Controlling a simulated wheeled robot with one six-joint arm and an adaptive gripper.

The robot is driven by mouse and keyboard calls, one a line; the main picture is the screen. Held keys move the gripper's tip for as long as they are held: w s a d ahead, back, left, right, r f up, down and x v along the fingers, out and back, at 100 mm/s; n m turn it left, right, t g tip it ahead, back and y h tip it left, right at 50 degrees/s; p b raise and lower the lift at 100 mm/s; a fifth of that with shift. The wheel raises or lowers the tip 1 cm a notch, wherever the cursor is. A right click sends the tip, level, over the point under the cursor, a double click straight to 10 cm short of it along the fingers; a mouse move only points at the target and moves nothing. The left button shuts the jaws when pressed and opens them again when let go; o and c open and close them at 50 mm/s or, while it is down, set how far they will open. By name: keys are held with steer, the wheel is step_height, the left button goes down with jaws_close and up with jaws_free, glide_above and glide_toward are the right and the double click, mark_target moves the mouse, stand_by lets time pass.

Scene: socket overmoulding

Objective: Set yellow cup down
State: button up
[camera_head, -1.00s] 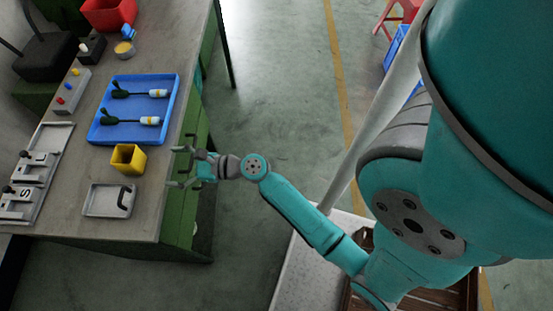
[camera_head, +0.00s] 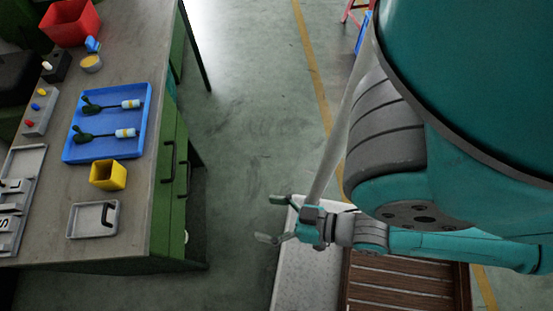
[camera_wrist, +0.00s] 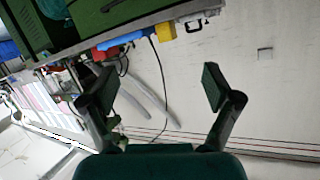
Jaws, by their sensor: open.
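The yellow cup (camera_head: 108,175), a square open-topped holder, stands upright on the workbench (camera_head: 140,60) between the blue tray and the small grey tray. It also shows in the wrist view (camera_wrist: 166,32), small and far off. My gripper (camera_head: 268,219) is open and empty. It is well to the right of the bench, over the floor beside my base, apart from the cup. In the wrist view both fingers (camera_wrist: 160,88) are spread with nothing between them.
A blue tray (camera_head: 70,155) holds two dark-green and white parts. A grey tray (camera_head: 78,232) with a black hook-shaped part lies nearer the front. A red bin (camera_head: 70,22), a button box (camera_head: 40,112) and grey fixtures (camera_head: 30,160) are further left and back. Floor separates bench and gripper.

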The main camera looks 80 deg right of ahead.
steer(key=shift+o, duration=0.5)
steer(key=s+r+n, duration=0.1)
steer(key=r+n, duration=0.1)
steer(key=n, duration=0.1)
steer(key=shift+s+a+r+y, duration=0.25)
steer(key=shift+s+a+y, duration=0.1)
steer(key=shift+s+y, duration=0.05)
